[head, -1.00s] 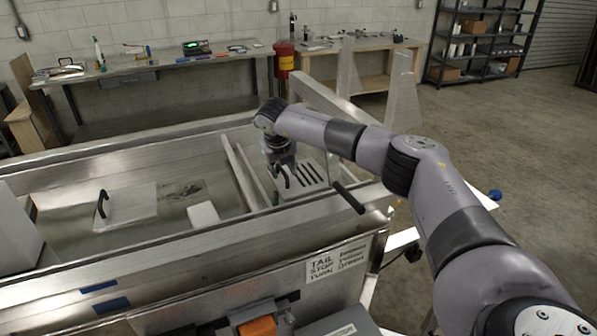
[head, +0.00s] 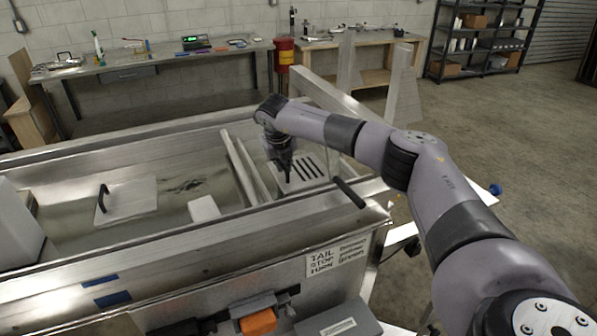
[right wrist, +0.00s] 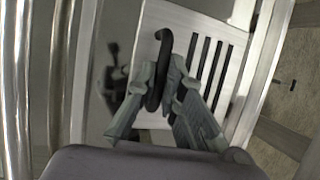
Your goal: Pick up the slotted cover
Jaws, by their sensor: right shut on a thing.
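The slotted cover (head: 308,168) is a pale metal plate with several dark parallel slots and a black hooked handle. It lies in the right-hand compartment of the trailer, and I cannot tell whether it is lifted at all. In the right wrist view, the cover (right wrist: 187,24) fills the middle, with its handle (right wrist: 164,42) between the fingers. My right gripper (head: 285,172) reaches down over the cover's left part. In the right wrist view, my right gripper (right wrist: 161,80) is shut on the handle, whose lower part the fingers partly hide. My left gripper is not in view.
A plain cover (head: 128,201) with a black handle and a small white block (head: 204,208) lie in the larger left compartment. A divider (head: 240,170) stands close left of the gripper. The trailer's near rim (head: 190,236) carries a black bar near its right end.

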